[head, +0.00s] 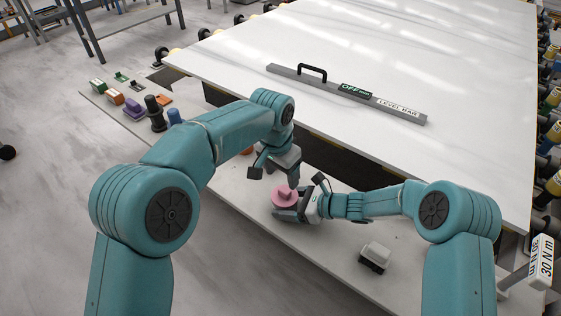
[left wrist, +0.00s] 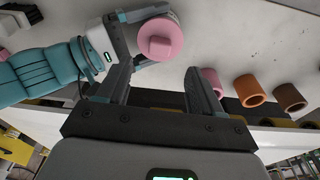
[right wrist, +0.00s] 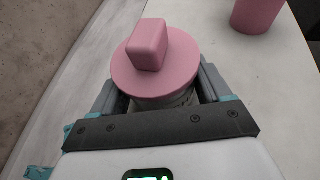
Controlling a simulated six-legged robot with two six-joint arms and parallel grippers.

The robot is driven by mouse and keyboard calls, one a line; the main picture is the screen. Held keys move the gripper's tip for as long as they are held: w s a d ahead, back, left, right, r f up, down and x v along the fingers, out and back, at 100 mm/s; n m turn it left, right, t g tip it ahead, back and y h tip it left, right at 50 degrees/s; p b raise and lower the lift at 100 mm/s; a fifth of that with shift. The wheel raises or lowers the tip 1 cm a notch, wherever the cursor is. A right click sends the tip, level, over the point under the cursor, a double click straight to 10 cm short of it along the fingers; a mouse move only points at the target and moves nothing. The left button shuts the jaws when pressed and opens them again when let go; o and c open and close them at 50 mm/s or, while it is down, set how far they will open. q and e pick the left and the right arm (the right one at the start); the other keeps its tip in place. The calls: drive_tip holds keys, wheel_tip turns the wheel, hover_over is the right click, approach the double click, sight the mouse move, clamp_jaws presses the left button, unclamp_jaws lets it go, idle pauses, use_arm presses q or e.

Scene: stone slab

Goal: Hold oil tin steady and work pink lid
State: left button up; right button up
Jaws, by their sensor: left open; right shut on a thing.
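The pink lid (head: 284,197), a round disc with a block-shaped knob (right wrist: 148,45), sits on top of the oil tin (right wrist: 163,101). The tin is mostly hidden under the lid and between the fingers. My right gripper (head: 288,214) is shut around the tin from the right, its fingers on both sides in the right wrist view (right wrist: 160,90). My left gripper (head: 292,183) is open and empty, just above and behind the lid in the head view. In the left wrist view the lid (left wrist: 160,40) lies beyond the open fingers (left wrist: 158,80), apart from them.
A pink cup (left wrist: 211,82), an orange one (left wrist: 249,91) and a brown one (left wrist: 291,97) stand nearby. A pale block (head: 375,256) lies right of the tin. The large slab (head: 400,60) bears a level bar (head: 345,92). Several small items sit at the bench's left end.

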sight(284, 189)
use_arm(q)
drive_tip(key=f, duration=0.6)
drive_tip(key=shift+w+d+f, duration=0.3)
drive_tip(key=shift+w+f, duration=0.05)
drive_tip(key=shift+c, duration=0.3)
clamp_jaws()
drive_tip(key=shift+r, duration=0.15)
drive_tip(key=shift+r, duration=3.95)
